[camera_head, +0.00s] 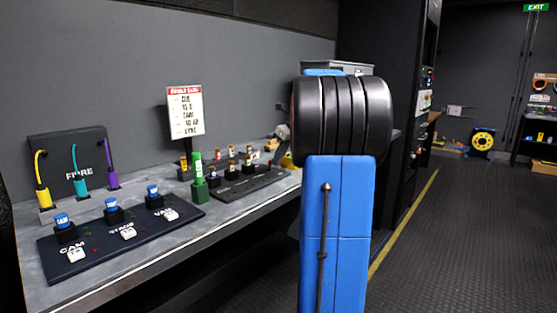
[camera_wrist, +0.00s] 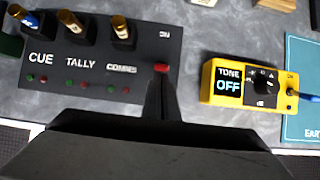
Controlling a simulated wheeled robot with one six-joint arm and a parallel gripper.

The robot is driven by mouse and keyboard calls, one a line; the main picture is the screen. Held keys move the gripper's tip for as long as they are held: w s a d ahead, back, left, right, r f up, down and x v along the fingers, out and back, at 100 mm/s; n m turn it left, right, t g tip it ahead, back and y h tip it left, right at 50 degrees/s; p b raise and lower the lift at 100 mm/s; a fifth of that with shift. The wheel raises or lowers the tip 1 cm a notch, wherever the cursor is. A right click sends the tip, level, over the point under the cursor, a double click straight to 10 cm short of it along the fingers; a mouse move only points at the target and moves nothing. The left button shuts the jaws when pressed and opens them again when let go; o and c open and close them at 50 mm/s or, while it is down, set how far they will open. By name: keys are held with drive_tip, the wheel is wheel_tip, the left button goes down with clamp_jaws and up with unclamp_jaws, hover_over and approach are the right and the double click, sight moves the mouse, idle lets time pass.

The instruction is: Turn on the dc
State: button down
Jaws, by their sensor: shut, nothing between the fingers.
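In the wrist view a black panel (camera_wrist: 90,62) carries the labels CUE, TALLY and COMMS, with a small marking at its upper right that seems to read DC. A small red switch or button (camera_wrist: 161,68) sits at the panel's right end, below that marking. My gripper (camera_wrist: 160,85) is shut and empty, and its tips point at the red part from just below it in the picture. I cannot tell whether they touch it. In the head view the panel (camera_head: 262,181) lies on the bench, partly hidden behind my blue and black arm.
A yellow tone box (camera_wrist: 228,80) reading OFF stands right of the panel, beside a teal mat (camera_wrist: 301,60). Capped plugs (camera_wrist: 121,28) rise from the panel's back. In the head view a CAM panel (camera_head: 125,235) and a sign (camera_head: 186,112) share the bench (camera_head: 45,284).

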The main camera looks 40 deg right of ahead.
drive_tip(key=shift+w+r+g, duration=0.15)
drive_tip(key=shift+w+g, duration=0.1)
drive_tip(key=shift+g, duration=0.15)
drive_tip(key=shift+w+r+g, duration=0.25)
drive_tip(key=shift+w+g, duration=0.3)
drive_tip(key=shift+g, duration=0.2)
drive_tip(key=shift+w+r+g, duration=0.2)
drive_tip(key=shift+w+g, duration=0.3)
drive_tip(key=shift+g, duration=0.25)
drive_tip(key=shift+s, duration=0.15)
drive_tip(key=shift+r, duration=0.25)
drive_tip(key=shift+r, duration=0.6)
